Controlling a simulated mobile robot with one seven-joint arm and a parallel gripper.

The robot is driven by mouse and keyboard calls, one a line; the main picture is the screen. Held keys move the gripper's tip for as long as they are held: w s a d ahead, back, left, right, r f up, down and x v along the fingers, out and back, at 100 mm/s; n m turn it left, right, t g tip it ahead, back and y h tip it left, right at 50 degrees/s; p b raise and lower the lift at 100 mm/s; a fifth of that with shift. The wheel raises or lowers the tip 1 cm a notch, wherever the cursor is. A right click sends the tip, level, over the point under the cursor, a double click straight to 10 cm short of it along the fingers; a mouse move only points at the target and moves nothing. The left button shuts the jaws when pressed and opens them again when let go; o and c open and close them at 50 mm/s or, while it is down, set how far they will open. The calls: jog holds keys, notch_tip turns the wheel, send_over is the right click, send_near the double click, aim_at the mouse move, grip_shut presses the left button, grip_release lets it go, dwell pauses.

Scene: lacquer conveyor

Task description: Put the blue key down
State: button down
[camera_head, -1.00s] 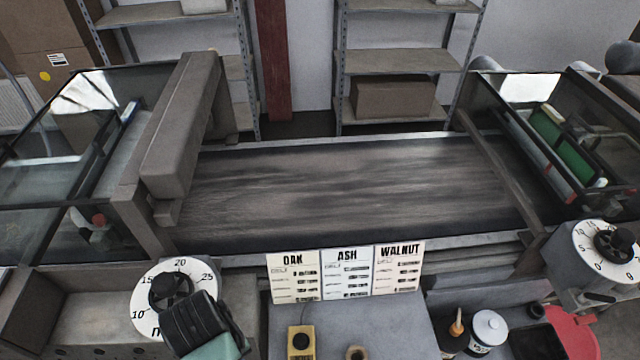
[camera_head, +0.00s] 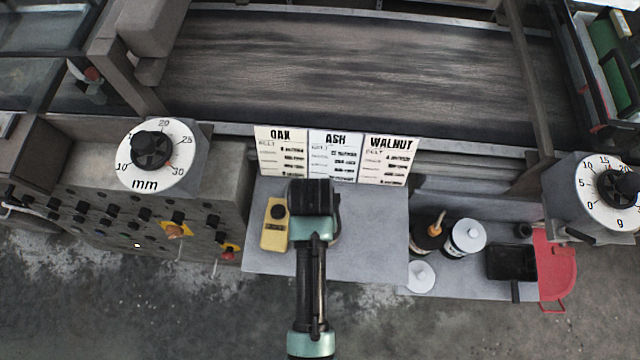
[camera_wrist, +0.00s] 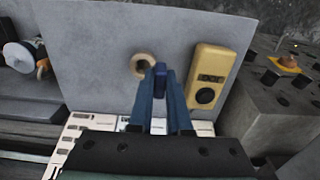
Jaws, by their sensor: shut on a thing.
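My gripper (camera_head: 312,198) is over the grey shelf (camera_head: 372,240), in front of the cards. In the wrist view, my gripper (camera_wrist: 160,80) is shut on a small dark blue piece, the blue key (camera_wrist: 160,74), held between the fingertips. The key is hidden behind my gripper in the head view. The key is above the bare shelf top (camera_wrist: 110,35), close beside a tan ring (camera_wrist: 143,64). I cannot tell whether the key touches the shelf.
A yellow handheld meter (camera_head: 275,224) lies left of my gripper. The OAK, ASH and WALNUT cards (camera_head: 335,154) stand at the shelf's back edge. Bottles (camera_head: 468,238) and a black tray (camera_head: 511,262) are to the right. The control panel (camera_head: 110,235) has orange keys (camera_head: 178,231).

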jog(key=shift+f, duration=2.75)
jog(key=shift+f, duration=0.1)
jog(key=c, duration=0.9)
grip_release()
jog(key=shift+o, duration=0.2)
